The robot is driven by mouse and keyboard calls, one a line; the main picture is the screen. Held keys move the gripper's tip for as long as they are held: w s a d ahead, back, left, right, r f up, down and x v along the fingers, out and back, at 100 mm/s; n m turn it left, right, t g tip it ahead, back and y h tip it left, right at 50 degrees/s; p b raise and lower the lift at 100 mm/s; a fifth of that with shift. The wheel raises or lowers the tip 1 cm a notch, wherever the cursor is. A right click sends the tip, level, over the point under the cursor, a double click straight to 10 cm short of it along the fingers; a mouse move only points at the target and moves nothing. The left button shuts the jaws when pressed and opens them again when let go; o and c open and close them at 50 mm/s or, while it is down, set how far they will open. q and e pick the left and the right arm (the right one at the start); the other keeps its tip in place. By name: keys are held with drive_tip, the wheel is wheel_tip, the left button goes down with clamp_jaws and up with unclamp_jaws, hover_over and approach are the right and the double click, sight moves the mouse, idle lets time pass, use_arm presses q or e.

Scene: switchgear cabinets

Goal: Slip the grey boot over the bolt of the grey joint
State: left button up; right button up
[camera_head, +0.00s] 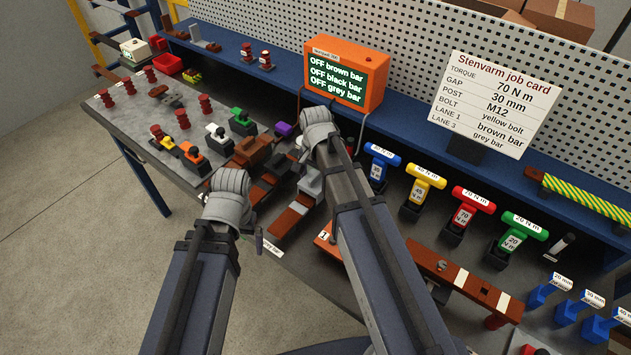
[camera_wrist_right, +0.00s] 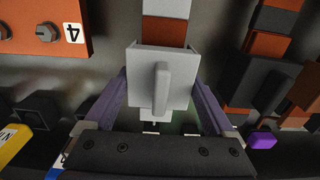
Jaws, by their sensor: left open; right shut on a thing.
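The grey boot (camera_wrist_right: 177,62), a pale block with a raised rib, sits between the two purple fingers of my right gripper (camera_wrist_right: 162,88), which is shut on it. In the head view the boot (camera_head: 311,184) shows beside my right forearm, which hides most of that gripper. A copper bar (camera_wrist_right: 165,31) runs out past the boot in the wrist view; the boot overlaps it, and I cannot tell whether they touch. The bolt of the grey joint is hidden. My left gripper (camera_head: 256,240) is open and empty, left of the copper bar (camera_head: 291,222) near the bench front.
Orange and green boots (camera_head: 242,122) stand behind on the grey bench. A purple piece (camera_head: 284,129) lies near the right gripper. Coloured torque tools (camera_head: 426,176) stand to the right. The orange display (camera_head: 346,72) reads OFF for brown, black and grey bars.

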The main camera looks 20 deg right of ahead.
drive_tip(key=shift+f+b, duration=0.35)
drive_tip(key=shift+f, duration=0.1)
drive_tip(key=o, duration=1)
drive_tip(key=shift+o, duration=0.2)
wheel_tip(320, 180, up, 8)
drive_tip(key=p, duration=0.8)
drive_tip(key=shift+f, duration=0.1)
drive_tip(key=shift+f, duration=0.1)
wheel_tip(320, 180, down, 8)
drive_tip(key=b, duration=0.8)
